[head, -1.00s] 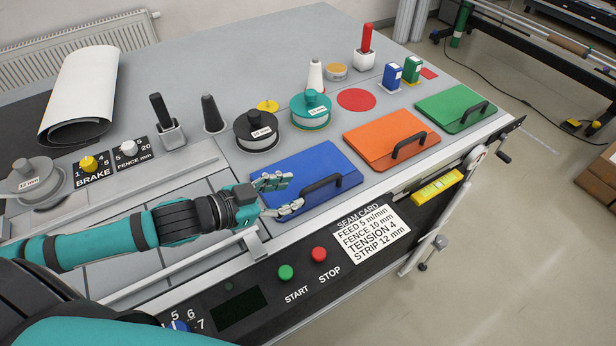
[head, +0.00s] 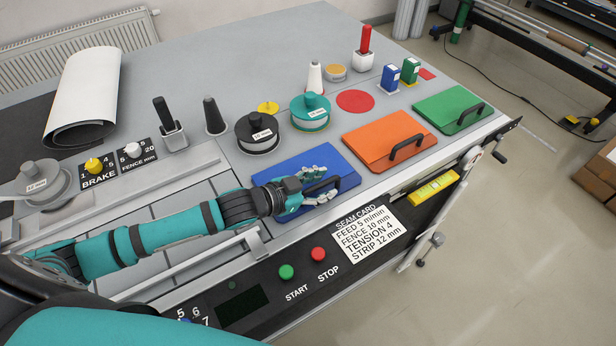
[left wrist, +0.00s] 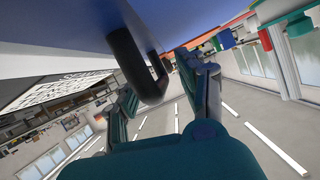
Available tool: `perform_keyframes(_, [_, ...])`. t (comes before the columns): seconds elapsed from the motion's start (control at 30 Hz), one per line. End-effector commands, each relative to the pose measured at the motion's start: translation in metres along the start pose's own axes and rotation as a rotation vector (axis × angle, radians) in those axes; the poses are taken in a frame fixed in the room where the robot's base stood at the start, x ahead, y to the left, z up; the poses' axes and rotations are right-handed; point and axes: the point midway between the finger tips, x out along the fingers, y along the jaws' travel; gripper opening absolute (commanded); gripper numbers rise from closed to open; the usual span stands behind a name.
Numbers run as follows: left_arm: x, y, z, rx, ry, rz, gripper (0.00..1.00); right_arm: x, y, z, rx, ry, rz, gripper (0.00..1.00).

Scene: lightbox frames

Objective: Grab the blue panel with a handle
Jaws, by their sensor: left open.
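The blue panel (head: 300,167) lies flat on the near side of the grey worktop, left of the orange panel. Its black handle (head: 322,186) stands up near its right front part. My left gripper (head: 322,187) is at the handle, with its fingers over the panel. In the left wrist view the blue panel (left wrist: 190,18) fills the top and the black handle (left wrist: 138,60) reaches down between the two open fingers (left wrist: 160,90). I cannot tell whether the fingers touch the handle. My right gripper is not in view.
An orange panel (head: 380,148) and a green panel (head: 446,114), each with a black handle, lie to the right. A black spool (head: 257,142) and a teal spool (head: 310,124) stand behind the blue panel. A red button (head: 318,254) and a green button (head: 286,271) are on the front face.

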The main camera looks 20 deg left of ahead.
Motion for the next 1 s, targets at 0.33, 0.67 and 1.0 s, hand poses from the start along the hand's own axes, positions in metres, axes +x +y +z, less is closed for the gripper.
perform_keyframes(0.33, [-0.0004,0.0001,0.0003,0.000,0.000,0.000,0.11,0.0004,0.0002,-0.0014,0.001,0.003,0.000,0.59])
perform_keyframes(0.67, [-0.0005,0.0001,0.0003,0.000,0.000,0.000,0.00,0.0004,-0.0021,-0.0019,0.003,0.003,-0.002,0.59])
perform_keyframes(1.0, [-0.0016,-0.0011,-0.0039,0.002,0.004,-0.001,0.00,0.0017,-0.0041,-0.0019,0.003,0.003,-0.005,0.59])
